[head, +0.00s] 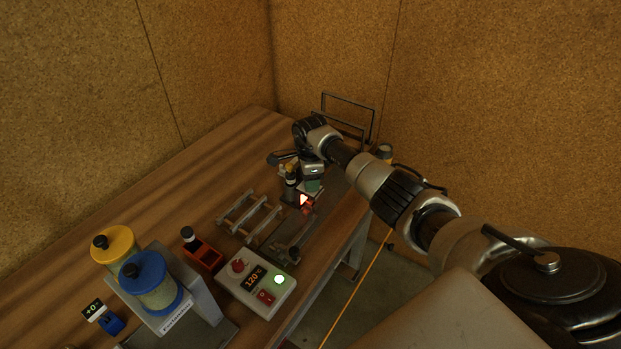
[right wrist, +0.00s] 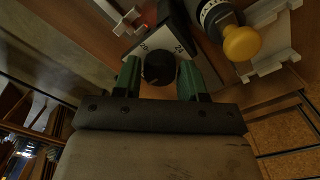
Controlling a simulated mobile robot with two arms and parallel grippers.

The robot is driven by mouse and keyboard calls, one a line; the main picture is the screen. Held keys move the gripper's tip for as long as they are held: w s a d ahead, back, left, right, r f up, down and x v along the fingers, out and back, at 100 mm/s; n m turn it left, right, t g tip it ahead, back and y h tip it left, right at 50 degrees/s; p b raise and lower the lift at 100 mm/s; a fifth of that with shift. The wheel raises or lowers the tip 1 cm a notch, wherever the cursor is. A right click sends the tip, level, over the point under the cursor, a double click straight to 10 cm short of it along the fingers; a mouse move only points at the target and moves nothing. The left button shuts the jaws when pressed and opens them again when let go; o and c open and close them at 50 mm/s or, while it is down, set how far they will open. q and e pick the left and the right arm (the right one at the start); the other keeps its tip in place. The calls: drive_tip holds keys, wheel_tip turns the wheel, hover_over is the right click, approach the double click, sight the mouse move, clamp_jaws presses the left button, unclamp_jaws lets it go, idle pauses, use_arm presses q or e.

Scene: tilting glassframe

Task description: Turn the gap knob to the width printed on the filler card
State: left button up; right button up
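The gap knob (right wrist: 159,68) is a round black knob on a grey dial plate (right wrist: 150,42) with small printed numbers, in the right wrist view. My right gripper (right wrist: 159,77) has its two green fingers on either side of the knob, with narrow gaps seeming to show between fingers and knob. In the head view my right gripper (head: 313,186) points down at the far part of the bench, and its wrist hides most of the dial. I cannot make out a filler card for sure. My left gripper is out of view.
A yellow-ended tool (right wrist: 241,42) stands close beside the dial. A control box (head: 256,287) reading 120 sits nearer, by a metal rack (head: 250,215) and an orange bin (head: 203,256).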

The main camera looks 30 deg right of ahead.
drive_tip(key=c, duration=0.5)
drive_tip(key=m+b, duration=0.2)
drive_tip(key=b, duration=0.1)
drive_tip(key=shift+f, duration=0.2)
drive_tip(key=shift+c, duration=0.2)
drive_tip(key=m+b, duration=0.1)
drive_tip(key=m, duration=0.2)
drive_tip(key=shift+r+b, duration=0.1)
drive_tip(key=shift+b, duration=0.25)
drive_tip(key=m+b, duration=0.1)
drive_tip(key=m, duration=0.2)
drive_tip(key=shift+r+m, duration=0.1)
drive_tip(key=shift+m, duration=0.2)
drive_tip(key=m, duration=0.2)
drive_tip(key=shift+m, duration=0.3)
drive_tip(key=m, duration=0.3)
drive_tip(key=shift+m, duration=1.8)
drive_tip(key=shift+r, duration=0.1)
